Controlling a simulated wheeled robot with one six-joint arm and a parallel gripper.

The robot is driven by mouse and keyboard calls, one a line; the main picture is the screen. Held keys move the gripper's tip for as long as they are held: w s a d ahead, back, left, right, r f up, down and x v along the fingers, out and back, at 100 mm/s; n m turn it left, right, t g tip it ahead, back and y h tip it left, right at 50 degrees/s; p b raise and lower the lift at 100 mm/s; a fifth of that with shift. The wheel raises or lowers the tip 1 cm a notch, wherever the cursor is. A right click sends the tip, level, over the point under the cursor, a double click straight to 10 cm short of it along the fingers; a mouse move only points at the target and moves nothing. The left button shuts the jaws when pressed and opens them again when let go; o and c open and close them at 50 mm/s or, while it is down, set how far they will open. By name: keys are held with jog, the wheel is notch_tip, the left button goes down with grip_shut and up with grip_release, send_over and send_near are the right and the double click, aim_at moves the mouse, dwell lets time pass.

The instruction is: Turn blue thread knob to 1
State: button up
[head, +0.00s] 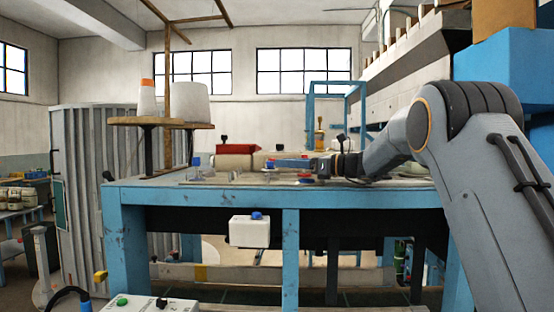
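My gripper (318,167) is at the end of my arm, just above the blue table top and pointing left. It is small and dark here, and I cannot tell whether its fingers are open or shut. A blue knob (257,215) sits on top of a white box on the table's front, below and left of my gripper. Another small blue piece (197,161) stands at the left of the table top. A red and blue round part (306,181) lies just below my gripper. Which blue part is the thread knob, and any number marks, are too small to tell.
The blue table (350,198) carries a cream sewing machine body (235,162). White thread cones (182,102) stand on a wooden shelf at the left. A white control box (140,305) with a green button is at the bottom front. Blue boxes (505,85) stand at the right.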

aim_at(270, 165)
jog(key=shift+p+x, duration=0.75)
jog(key=shift+x, duration=1.2)
grip_shut()
